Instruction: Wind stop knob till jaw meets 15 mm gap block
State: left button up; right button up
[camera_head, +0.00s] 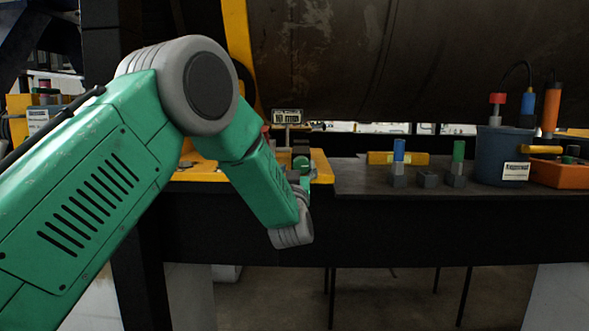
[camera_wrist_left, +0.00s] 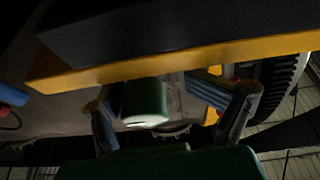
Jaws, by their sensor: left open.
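My left gripper (camera_wrist_left: 165,94) is open in the left wrist view, with one finger on each side of a green cylinder (camera_wrist_left: 146,102) that looks like the stop knob. Gaps show beside it; its depth relative to the fingertips is unclear. In the head view my left wrist bends up in front of the bench edge and the gripper is mostly hidden. A small green round part (camera_head: 300,163) shows just beyond, on the yellow plate (camera_head: 325,168). A blue-topped block (camera_head: 398,165) and a green-topped block (camera_head: 457,165) stand to the right; their sizes are unreadable. The jaw is not clear.
A small sign (camera_head: 287,116) stands behind the plate. A dark blue bin (camera_head: 505,150) holds upright tools, with an orange tray (camera_head: 560,175) at its right. The dark bench top is clear in front.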

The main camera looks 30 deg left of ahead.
pick_arm(q)
jog(key=shift+s, duration=0.1)
jog(key=c, duration=0.3)
jog(key=shift+d+r, duration=0.1)
jog(key=shift+d, duration=1.05)
jog(key=c, duration=0.6)
jog(key=shift+s+d+r, duration=0.1)
jog(key=shift+d+r, duration=0.15)
jog(key=shift+r, duration=0.1)
jog(key=shift+c, duration=1.1)
jog(key=shift+a, duration=0.4)
jog(key=shift+c, duration=0.2)
jog(key=shift+d+f, duration=0.1)
jog(key=shift+f, duration=0.15)
jog(key=o, duration=1.2)
jog(key=shift+c, duration=0.2)
